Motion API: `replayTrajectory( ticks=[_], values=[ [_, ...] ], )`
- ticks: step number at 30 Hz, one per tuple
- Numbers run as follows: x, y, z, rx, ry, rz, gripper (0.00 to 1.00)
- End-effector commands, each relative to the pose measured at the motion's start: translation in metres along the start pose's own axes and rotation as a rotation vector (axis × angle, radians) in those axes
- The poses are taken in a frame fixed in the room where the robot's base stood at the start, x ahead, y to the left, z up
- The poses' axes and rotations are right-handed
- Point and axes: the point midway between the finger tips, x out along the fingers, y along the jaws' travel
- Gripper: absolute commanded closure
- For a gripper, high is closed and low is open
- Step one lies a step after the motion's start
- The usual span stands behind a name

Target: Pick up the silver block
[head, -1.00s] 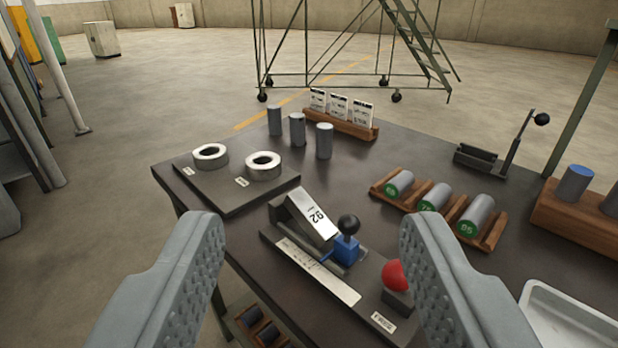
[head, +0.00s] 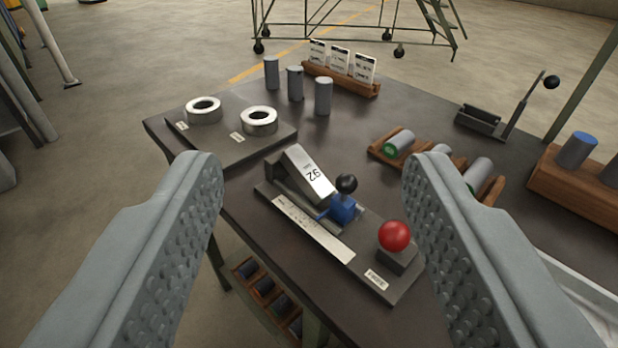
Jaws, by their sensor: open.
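The silver block (head: 307,174), a tilted bar marked 92, sits in a dark measuring fixture (head: 262,190) on the table. A blue slider (head: 343,209) with a black knob (head: 346,184) stands at its right end, and a scale strip runs along its front. My gripper (head: 310,170) is open and empty. Its two fingers are at the left and right of the picture, on either side of the fixture in view and nearer the camera, apart from the block.
A red ball knob (head: 395,236) is at the fixture's right end. Two rings (head: 259,120) lie on a plate at the left. Several grey cylinders (head: 323,96) stand behind. A wooden rack (head: 388,159) of cylinders is at the right, partly hidden by my finger. A lever press (head: 482,120) stands at the back right.

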Motion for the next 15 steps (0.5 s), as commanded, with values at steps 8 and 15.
replayTrajectory(
  ticks=[8,15],
  values=[
    [0.056,0.001,-0.007,-0.126,-0.247,-0.021,0.47],
    [0.102,0.001,-0.007,-0.243,-0.475,-0.070,0.47]
  ],
)
